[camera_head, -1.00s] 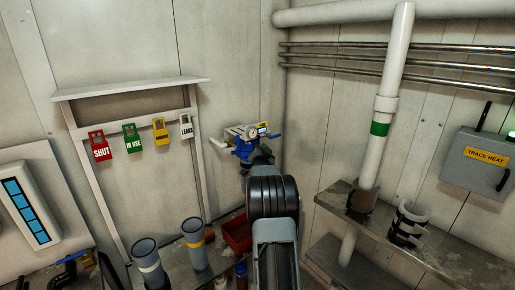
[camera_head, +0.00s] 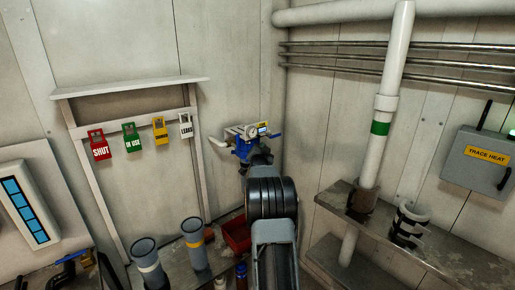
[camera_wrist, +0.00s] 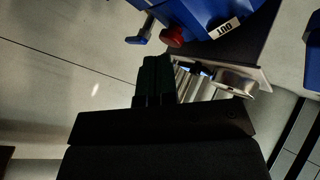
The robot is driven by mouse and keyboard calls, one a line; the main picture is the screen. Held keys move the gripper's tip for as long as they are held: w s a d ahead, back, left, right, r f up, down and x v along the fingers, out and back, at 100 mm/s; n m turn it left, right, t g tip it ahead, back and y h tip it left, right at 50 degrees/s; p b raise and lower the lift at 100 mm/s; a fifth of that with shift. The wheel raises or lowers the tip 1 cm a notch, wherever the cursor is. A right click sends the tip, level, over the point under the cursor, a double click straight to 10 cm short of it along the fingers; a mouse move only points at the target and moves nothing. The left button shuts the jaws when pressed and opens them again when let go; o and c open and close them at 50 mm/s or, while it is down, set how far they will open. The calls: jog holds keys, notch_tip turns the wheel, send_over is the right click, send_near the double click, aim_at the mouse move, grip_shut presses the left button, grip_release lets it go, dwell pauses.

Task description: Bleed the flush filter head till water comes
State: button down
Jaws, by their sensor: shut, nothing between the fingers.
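The flush filter head (camera_head: 243,148) is blue, with a round white gauge (camera_head: 252,131), on the back wall near the corner. My arm partly covers it in the head view. In the wrist view its blue body (camera_wrist: 196,12) shows at the top with a white "OUT" label (camera_wrist: 229,26). A red knob (camera_wrist: 172,36) sits below the body, beside a blue lever end (camera_wrist: 146,28). My gripper (camera_wrist: 154,62) is shut and empty, its tips just below the red knob in the picture. I cannot tell whether they touch it. No water shows.
A tag rack on the left holds red "SHUT" (camera_head: 98,145), green, yellow and white tags. Grey cups (camera_head: 148,262) and a red bin (camera_head: 237,234) stand below. A white pipe (camera_head: 387,100) and a trace heat box (camera_head: 480,160) are on the right.

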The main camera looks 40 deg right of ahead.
jog(key=shift+w, duration=0.45)
dwell(1.5)
jog(key=shift+s+b, duration=0.15)
jog(key=shift+b, duration=0.2)
jog(key=shift+s+b, duration=0.75)
jog(key=shift+b, duration=0.05)
jog(key=shift+s+a+b, duration=0.2)
jog(key=shift+s+b, duration=2.3)
